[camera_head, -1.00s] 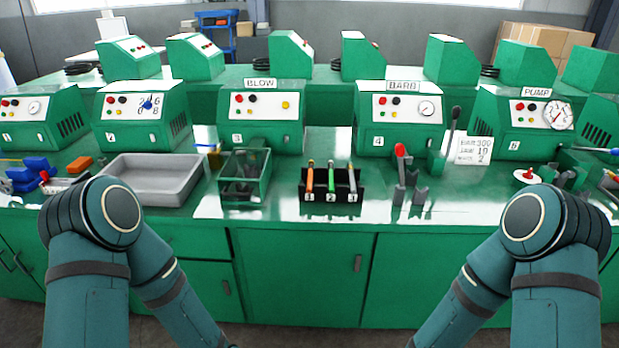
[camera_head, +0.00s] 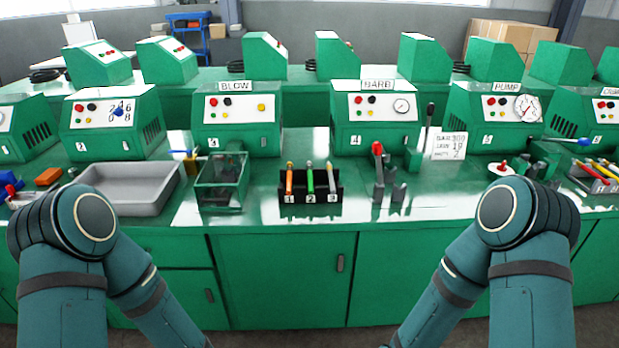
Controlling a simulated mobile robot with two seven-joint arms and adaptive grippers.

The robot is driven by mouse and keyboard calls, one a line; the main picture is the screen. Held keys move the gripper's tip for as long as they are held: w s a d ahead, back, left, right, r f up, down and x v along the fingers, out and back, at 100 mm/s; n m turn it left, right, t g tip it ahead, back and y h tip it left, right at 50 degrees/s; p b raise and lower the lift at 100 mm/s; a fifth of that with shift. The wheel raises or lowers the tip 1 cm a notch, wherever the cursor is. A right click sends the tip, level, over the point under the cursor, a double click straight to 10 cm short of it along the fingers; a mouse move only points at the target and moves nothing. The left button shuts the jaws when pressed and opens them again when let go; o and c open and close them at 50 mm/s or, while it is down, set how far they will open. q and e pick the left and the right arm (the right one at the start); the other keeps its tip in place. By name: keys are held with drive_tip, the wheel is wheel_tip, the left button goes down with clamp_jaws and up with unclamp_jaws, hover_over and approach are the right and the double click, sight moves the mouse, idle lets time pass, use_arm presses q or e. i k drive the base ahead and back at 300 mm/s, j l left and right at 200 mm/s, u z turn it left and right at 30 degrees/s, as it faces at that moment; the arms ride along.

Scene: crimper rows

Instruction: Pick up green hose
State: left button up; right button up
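The green hose (camera_head: 310,180) stands upright in the middle slot, marked 2, of a small black rack (camera_head: 299,199) on the green bench. An orange hose (camera_head: 289,181) stands in slot 1 on its left. A pale grey hose (camera_head: 331,179) stands in slot 3 on its right. The lower ends of the hoses are hidden behind the rack's front. Both my arms show at the lower left and lower right, bent, with their elbows near the bench edge. Neither gripper is in view.
Left of the rack are a green clear-sided box (camera_head: 222,183) and a grey tray (camera_head: 125,188). A red-knobbed lever fixture (camera_head: 379,180) stands to the right. Green machines (camera_head: 238,122) line the back. A tray of coloured hoses (camera_head: 594,176) sits far right. Bench in front of the rack is clear.

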sight(308, 169)
drive_tip(key=u, duration=0.65)
drive_tip(key=i+l+u, duration=0.1)
drive_tip(key=l+u, duration=0.4)
drive_tip(key=u, duration=0.2)
drive_tip(key=l+u, duration=0.3)
drive_tip(key=k+l+u, duration=0.1)
drive_tip(key=l+u, duration=0.3)
drive_tip(key=l, duration=0.6)
